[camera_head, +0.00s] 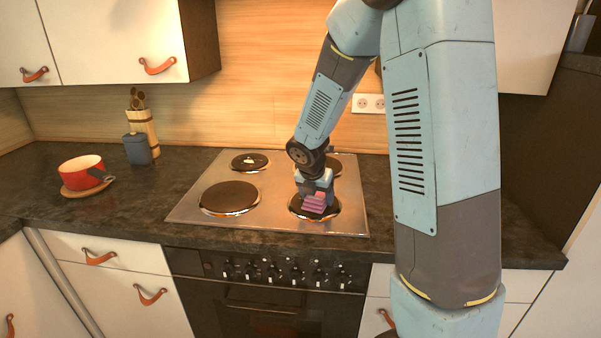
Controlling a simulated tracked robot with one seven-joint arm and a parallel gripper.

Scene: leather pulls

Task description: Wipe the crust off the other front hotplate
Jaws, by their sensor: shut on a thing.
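The steel hob (268,211) has several dark round hotplates set in the counter. My gripper (316,194) is over the front right hotplate (328,214), shut on a pink striped sponge or cloth (315,203). The pink thing is at the plate's surface or just above it; I cannot tell if it touches. My gripper and the pink thing hide much of that plate. The front left hotplate (229,197) is in full view and looks plain dark, with no clear crust. Crust on the front right plate cannot be made out.
A back left hotplate (250,162) bears a small light mark. A back right hotplate (334,165) is partly behind my arm. A red pot (82,173) on a round wooden board, a blue-grey container (138,149) and a utensil holder (146,129) stand left. Oven knobs (273,272) line the front.

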